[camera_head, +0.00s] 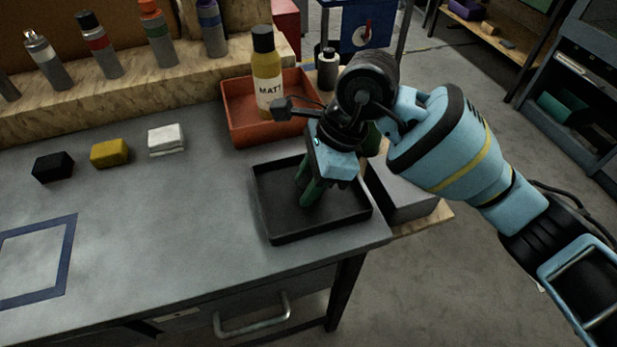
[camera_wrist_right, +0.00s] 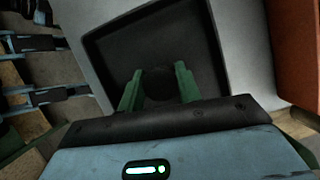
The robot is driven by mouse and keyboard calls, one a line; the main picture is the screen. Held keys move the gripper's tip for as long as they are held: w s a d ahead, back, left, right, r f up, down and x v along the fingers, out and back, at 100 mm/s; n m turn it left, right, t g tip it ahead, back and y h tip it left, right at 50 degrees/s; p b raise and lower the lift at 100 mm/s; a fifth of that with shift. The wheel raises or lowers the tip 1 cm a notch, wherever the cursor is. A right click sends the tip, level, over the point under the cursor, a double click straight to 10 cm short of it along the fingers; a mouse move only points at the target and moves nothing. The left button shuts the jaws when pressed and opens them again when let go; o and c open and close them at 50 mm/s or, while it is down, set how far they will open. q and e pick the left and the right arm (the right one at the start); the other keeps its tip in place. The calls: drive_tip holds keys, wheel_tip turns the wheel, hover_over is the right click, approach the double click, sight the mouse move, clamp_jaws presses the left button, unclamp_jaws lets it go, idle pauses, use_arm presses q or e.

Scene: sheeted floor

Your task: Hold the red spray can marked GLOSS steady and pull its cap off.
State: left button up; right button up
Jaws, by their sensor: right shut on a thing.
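No red can with a readable GLOSS mark shows in either view. My right gripper (camera_head: 312,190) points down over the black tray (camera_head: 265,222) at the table's right corner. In the right wrist view its green fingers (camera_wrist_right: 158,88) stand apart around a dark round thing (camera_wrist_right: 158,82), which looks like a black cap. It is hard to tell from the dark tray behind it, and whether it touches the tray is unclear. My left gripper is not in view.
A yellow MATT can (camera_head: 267,75) with a black cap stands upright in the orange tray (camera_head: 240,133). Several capped tubes, one with a red band (camera_head: 97,45), stand on the wooden ledge (camera_head: 60,110). Black, yellow and white blocks (camera_head: 110,153) lie left. The table's middle is clear.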

drive_tip(key=shift+f, duration=0.15)
drive_tip(key=o, duration=1.1)
drive_tip(key=shift+r, duration=0.2)
drive_tip(key=v, duration=1.2)
